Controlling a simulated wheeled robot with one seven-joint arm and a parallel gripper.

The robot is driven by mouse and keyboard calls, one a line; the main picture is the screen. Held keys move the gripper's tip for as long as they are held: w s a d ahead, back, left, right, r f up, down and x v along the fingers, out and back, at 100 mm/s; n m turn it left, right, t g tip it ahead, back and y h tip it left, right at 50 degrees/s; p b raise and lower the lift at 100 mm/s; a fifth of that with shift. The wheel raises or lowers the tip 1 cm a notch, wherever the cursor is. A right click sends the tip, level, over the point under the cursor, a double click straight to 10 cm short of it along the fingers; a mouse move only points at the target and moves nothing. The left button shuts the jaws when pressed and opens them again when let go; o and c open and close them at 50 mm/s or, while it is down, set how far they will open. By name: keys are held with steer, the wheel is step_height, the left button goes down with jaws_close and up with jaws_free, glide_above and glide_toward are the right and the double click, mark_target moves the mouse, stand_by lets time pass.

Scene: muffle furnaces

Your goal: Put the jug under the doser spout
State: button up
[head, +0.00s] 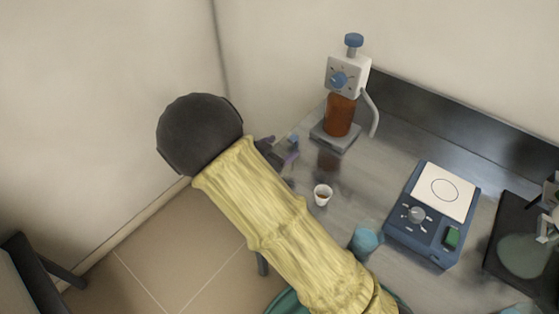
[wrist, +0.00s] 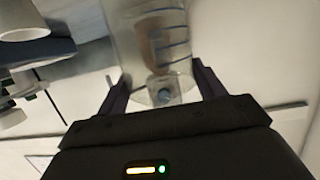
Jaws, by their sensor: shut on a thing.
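The jug (wrist: 178,20) is clear with blue measuring lines, and it fills the space between the fingers in the wrist view. My gripper (wrist: 161,84) is shut on it. In the head view my gripper (head: 284,156) shows only partly past my arm, and I cannot make out the jug there. The doser (head: 339,113) is an amber bottle with a white head and blue knob, on a grey base at the back of the bench. Its pale spout (head: 370,112) bends down on the right side. My gripper is left of and nearer than the doser. The doser shows through the jug in the wrist view.
A small white cup (head: 322,194) with brown contents stands in front of the doser. A blue hotplate (head: 426,246) with a white top is to the right. A rounded blue item (head: 366,240) sits near the bench front. The bench right of the doser base is clear.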

steer(key=shift+f, duration=0.2)
steer(key=shift+f, duration=2.05)
steer(key=shift+f, duration=0.15)
steer(key=o, duration=1)
